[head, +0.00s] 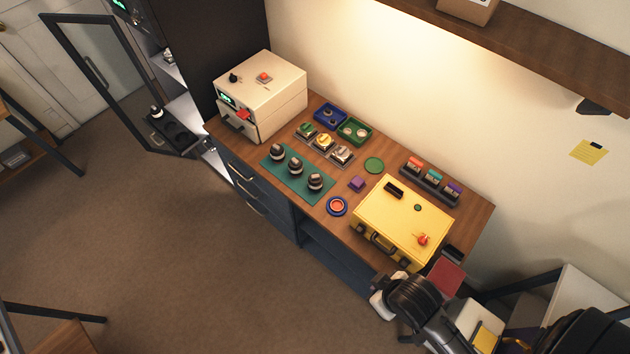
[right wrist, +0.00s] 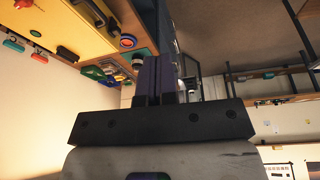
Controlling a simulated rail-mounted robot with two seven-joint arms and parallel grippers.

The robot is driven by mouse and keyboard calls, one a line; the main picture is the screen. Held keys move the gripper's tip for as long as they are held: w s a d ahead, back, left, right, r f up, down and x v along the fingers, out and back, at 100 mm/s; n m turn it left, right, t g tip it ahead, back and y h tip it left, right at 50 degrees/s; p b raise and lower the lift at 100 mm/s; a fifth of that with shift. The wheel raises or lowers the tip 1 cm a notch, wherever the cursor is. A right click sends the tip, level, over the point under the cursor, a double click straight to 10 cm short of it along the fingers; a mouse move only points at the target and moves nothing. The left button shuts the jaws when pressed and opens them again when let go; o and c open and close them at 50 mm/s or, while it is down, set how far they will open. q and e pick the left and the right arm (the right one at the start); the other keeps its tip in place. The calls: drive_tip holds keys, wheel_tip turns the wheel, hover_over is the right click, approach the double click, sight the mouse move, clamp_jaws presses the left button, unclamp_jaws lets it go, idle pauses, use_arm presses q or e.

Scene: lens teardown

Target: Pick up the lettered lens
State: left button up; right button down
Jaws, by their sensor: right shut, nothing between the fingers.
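Three dark cylindrical lenses stand on a green mat on the wooden bench in the head view: a left lens (head: 277,152), a middle lens (head: 295,165) and a right lens (head: 315,182). They are too small to show any lettering, so I cannot tell which one is lettered. My right gripper (right wrist: 157,78) is shut and empty in the right wrist view. In the head view my right arm is at the lower right, by the bench's front edge beyond the yellow case, well away from the lenses. My left gripper is not in view.
A yellow case (head: 405,215) stands between my right arm and the green mat (head: 282,178). A blue ring-shaped dish (head: 337,206) and a purple block (head: 357,184) lie between them. A white machine (head: 262,95), blue tray (head: 330,115) and green tray (head: 354,131) are behind.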

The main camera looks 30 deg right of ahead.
drive_tip(key=shift+c, duration=0.3)
unclamp_jaws()
idle(0.6)
drive_tip(key=shift+w, duration=0.1)
